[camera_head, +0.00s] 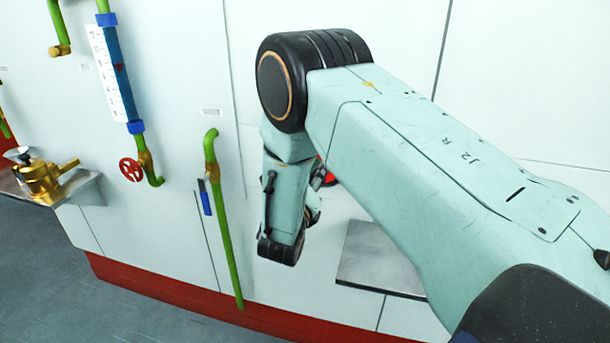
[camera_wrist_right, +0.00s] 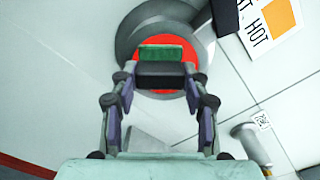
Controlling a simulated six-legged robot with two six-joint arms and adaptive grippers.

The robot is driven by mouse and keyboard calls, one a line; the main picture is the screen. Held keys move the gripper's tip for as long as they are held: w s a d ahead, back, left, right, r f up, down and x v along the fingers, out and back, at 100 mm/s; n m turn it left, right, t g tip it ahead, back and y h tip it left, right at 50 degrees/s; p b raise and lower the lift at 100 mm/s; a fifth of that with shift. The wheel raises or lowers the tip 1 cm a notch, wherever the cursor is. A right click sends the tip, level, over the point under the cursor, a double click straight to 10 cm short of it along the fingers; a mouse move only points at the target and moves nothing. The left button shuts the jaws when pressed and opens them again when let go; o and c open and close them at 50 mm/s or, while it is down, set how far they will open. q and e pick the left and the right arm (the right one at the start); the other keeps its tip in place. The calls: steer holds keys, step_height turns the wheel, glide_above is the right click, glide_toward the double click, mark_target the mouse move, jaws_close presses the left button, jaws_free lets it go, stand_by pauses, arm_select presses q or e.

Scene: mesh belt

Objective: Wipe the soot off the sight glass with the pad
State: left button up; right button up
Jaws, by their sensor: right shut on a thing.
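The sight glass (camera_wrist_right: 205,52) shows in the right wrist view as a red-orange disc inside a grey round ring (camera_wrist_right: 127,42). The pad (camera_wrist_right: 160,74) is a dark block with a green side, and it covers the middle of the glass in that view. My right gripper (camera_wrist_right: 161,82) is shut on the pad, with a finger at each end. I cannot tell whether the pad touches the glass, and I make out no clear soot. In the head view my right arm hides most of the glass; only a red sliver (camera_head: 330,180) shows. My left gripper is not in view.
A grey shelf (camera_head: 375,262) juts from the white wall below the glass. Left are a green pipe (camera_head: 222,215), a blue-framed gauge (camera_head: 118,75), a red handwheel (camera_head: 131,170) and a brass fitting (camera_head: 40,180) on a ledge. A "HOT" sign (camera_wrist_right: 270,25) is beside the ring.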

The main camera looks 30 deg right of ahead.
steer(key=shift+s+d+r+p, duration=0.1)
steer(key=shift+s+d+p, duration=0.75)
steer(key=shift+s+d, duration=0.75)
steer(key=shift+w+a+b, duration=0.55)
steer(key=shift+w+a, duration=0.85)
steer(key=shift+w+a+b, duration=0.65)
steer(key=shift+w+a, duration=0.35)
steer(key=shift+w, duration=0.25)
steer(key=shift+p+v, duration=0.7)
steer(key=shift+v, duration=2.2)
